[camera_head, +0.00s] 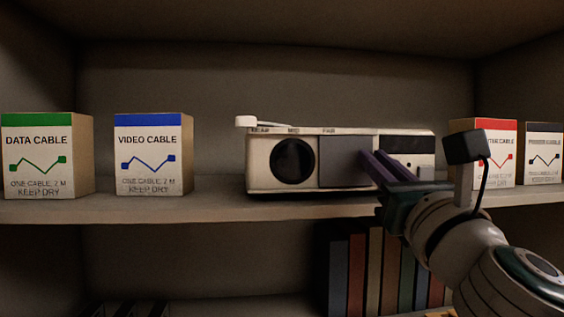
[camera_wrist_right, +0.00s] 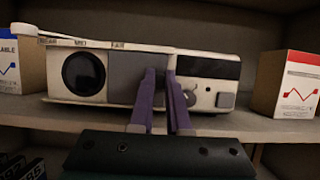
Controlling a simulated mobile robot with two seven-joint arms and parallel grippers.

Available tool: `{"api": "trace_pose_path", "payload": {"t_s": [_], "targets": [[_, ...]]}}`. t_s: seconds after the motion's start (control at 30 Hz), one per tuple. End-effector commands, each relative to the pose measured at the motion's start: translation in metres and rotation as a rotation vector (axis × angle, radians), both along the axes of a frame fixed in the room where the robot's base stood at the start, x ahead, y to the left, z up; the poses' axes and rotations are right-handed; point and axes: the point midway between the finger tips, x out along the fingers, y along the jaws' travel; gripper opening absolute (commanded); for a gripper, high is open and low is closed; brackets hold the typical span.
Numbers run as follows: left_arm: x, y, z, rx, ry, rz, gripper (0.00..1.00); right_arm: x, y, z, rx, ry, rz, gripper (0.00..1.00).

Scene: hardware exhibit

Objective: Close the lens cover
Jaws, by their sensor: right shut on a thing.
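A white projector-like device (camera_head: 262,180) stands on the shelf, with a round black lens (camera_head: 293,161) at the left of its front. The lens is uncovered. The grey sliding lens cover (camera_head: 340,160) sits to the right of the lens. My right gripper (camera_head: 368,156) reaches in from the lower right, its purple fingers at the cover's right edge. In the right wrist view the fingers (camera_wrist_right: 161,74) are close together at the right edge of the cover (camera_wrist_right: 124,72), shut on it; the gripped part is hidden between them. My left gripper is not in view.
A data cable box (camera_head: 40,155) and a video cable box (camera_head: 150,155) stand to the left. A red-topped box (camera_head: 500,155) and a black-topped box (camera_head: 543,155) stand to the right. Several books (camera_head: 375,265) are on the shelf below. A white lever (camera_head: 246,121) sticks out at the device's top left.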

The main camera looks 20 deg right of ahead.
Motion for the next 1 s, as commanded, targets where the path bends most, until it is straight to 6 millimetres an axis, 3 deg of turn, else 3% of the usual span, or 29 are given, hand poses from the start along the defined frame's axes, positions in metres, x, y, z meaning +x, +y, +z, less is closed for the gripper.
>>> {"api": "trace_pose_path", "payload": {"t_s": [0.47,0.57,0.8,1.0], "targets": [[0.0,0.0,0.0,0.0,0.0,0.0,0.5,0.0,0.001,0.0,0.001,-0.001,0.0,0.0],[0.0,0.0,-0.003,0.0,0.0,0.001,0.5,0.003,0.013,-0.002,0.005,0.0,0.002,0.0],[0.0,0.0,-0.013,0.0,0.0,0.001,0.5,0.016,0.064,-0.003,0.006,0.0,0.004,0.0],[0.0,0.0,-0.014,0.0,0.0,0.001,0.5,0.019,0.078,0.0,0.0,0.0,0.001,0.0]]}}
